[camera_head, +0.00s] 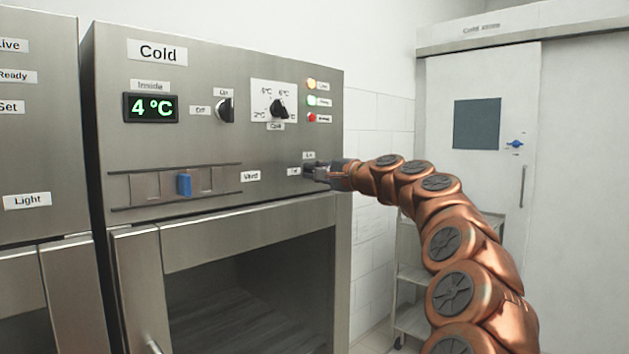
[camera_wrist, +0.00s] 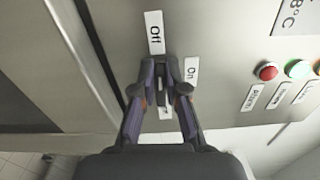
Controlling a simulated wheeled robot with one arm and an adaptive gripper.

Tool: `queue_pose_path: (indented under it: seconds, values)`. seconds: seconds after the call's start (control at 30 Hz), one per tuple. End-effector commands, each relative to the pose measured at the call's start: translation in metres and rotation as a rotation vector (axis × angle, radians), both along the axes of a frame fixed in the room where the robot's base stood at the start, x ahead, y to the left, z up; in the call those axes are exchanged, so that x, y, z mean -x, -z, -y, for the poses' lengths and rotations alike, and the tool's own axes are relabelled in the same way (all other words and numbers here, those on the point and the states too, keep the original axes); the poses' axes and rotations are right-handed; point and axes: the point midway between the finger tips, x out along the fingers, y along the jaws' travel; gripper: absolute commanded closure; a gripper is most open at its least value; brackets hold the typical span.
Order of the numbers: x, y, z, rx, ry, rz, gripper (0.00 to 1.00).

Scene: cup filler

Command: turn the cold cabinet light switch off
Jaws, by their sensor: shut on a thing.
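The cold cabinet (camera_head: 215,125) has a steel front panel headed "Cold". Its light switch (camera_wrist: 161,78) is a small dark knob low at the right of the panel, beside an "Off" label (camera_wrist: 155,32) and an "On" label (camera_wrist: 191,70). My gripper (camera_head: 316,174) reaches it from the right, and its fingers (camera_wrist: 161,72) are closed around the knob. The fingers hide most of the knob, so I cannot tell which way it points. A label under the fingers is mostly covered. The cabinet's interior behind the window (camera_head: 255,290) looks dark.
Above the switch are a dial (camera_head: 278,108), another knob (camera_head: 225,110) and lamps, the red one (camera_head: 311,118) lowest. A blue slider (camera_head: 184,185) is to the left. A shelf trolley (camera_head: 410,275) and a white door (camera_head: 480,150) stand behind my arm.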

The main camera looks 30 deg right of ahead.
Motion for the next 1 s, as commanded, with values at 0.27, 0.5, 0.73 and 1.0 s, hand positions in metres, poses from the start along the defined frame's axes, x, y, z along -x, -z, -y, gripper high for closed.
queue_pose_path:
  seconds: [0.27,0.5,0.73,1.0]
  values:
    - [-0.0004,0.0024,-0.0008,0.066,-0.001,0.014,1.0]
    - [-0.0004,0.0019,-0.0008,0.077,-0.002,0.016,1.0]
    - [-0.0004,0.002,-0.0008,0.076,-0.002,0.016,0.87]
    - [-0.0003,0.0018,-0.0004,0.076,-0.001,0.017,0.62]
